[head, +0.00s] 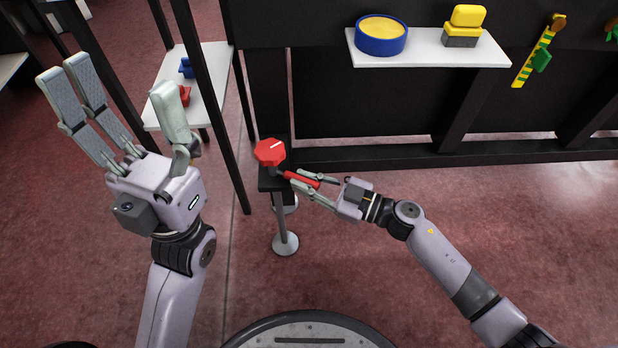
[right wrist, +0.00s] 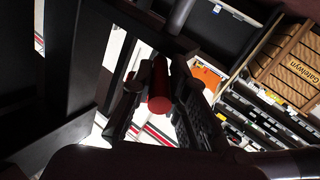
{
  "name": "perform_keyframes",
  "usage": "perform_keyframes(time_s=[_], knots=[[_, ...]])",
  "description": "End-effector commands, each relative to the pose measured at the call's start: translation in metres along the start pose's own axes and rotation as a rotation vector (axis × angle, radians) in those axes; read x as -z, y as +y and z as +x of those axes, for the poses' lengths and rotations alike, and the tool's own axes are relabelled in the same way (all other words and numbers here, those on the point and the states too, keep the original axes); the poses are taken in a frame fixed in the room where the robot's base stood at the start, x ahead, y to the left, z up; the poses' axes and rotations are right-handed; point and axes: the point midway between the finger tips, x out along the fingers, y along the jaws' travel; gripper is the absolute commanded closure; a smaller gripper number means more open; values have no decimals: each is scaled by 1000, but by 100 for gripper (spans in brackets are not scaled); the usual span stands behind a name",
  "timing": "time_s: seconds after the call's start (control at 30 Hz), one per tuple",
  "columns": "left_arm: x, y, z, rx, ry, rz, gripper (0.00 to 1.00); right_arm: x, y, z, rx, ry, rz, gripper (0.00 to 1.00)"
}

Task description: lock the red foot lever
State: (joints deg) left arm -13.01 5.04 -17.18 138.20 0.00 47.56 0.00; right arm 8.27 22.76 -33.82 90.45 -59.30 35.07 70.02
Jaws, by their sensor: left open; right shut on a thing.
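The red foot lever (head: 302,178) sticks out to the right from a dark bracket near the foot of the table frame, tilted slightly downward. My right gripper (head: 308,184) is shut on the lever, with its fingers on either side of the red handle. In the right wrist view the lever's round red end (right wrist: 159,104) shows between the fingers. A red knob (head: 269,152) with a white mark sits just above and left of the lever. My left gripper (head: 112,88) is raised at the left, open and empty, well away from the lever.
A white shelf (head: 430,60) at the top carries a blue-rimmed yellow dish (head: 381,35) and a yellow block (head: 468,16). A small white side table (head: 212,70) holds blue and red items. Dark frame posts stand close by the lever.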

Motion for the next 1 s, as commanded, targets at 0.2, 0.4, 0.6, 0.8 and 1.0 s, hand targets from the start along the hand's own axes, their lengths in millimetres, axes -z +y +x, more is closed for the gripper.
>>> perform_keyframes(time_s=[0.2, 0.4, 0.6, 0.8, 1.0], knots=[[0, 0, 0, 0, 0, 0, 28, -1, -1, -1, 2, -2, 0, 76], [0, 0, 0, 0, 0, -1, 28, -1, -1, 0, 2, -1, 1, 64], [0, 0, 0, -1, 0, -1, 28, 0, 0, 0, 2, 0, 1, 64], [-1, 0, 0, -1, 0, 0, 28, -1, 0, -14, 1, -2, 0, 64], [0, 0, 0, -1, 0, 0, 28, -2, 0, -55, 1, -6, 1, 64]])
